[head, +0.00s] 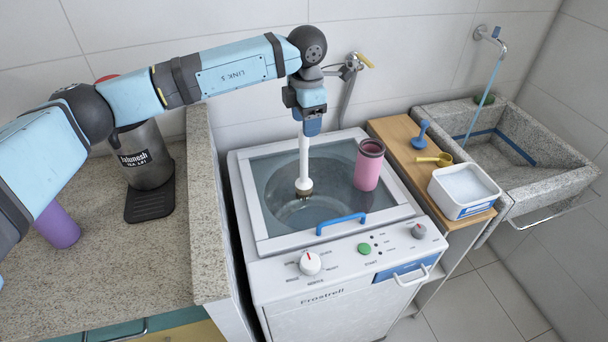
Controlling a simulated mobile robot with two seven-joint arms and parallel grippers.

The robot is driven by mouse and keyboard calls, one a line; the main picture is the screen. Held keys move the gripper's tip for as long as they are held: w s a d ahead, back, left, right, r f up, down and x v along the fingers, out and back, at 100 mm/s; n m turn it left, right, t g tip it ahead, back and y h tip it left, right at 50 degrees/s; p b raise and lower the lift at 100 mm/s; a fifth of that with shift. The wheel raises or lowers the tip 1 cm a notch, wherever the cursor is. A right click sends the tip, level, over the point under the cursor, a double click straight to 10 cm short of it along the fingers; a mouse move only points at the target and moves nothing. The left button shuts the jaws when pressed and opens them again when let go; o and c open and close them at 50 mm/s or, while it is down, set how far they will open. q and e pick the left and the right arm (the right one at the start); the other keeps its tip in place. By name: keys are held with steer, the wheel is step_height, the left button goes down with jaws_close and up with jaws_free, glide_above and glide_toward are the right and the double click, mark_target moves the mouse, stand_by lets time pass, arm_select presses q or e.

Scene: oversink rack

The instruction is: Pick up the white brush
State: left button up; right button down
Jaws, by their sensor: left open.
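I cannot tell whether the head touches the glass. My left gripper (308,127) points down at the top end of the brush's handle and is open. Its fingers hide the handle's tip, so I cannot tell whether they are around it or just above it. My right gripper is not in view.
A pink cup (368,168) stands on the lid, right of the brush. A blue lid handle (341,224) is in front. A wooden board (402,150) holds a blue tool, a yellow scoop and a white tub (463,190). A dark jug (146,160) stands left on the counter.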

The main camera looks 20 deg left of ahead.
arm_select(q)
steer(key=shift+a+f+p, duration=0.2)
steer(key=shift+f+p, duration=0.1)
steer(key=shift+f, duration=1.05)
steer(key=shift+a+f+p, duration=0.15)
steer(key=shift+f+p, duration=0.1)
steer(key=shift+f, duration=1.05)
steer(key=c, duration=1)
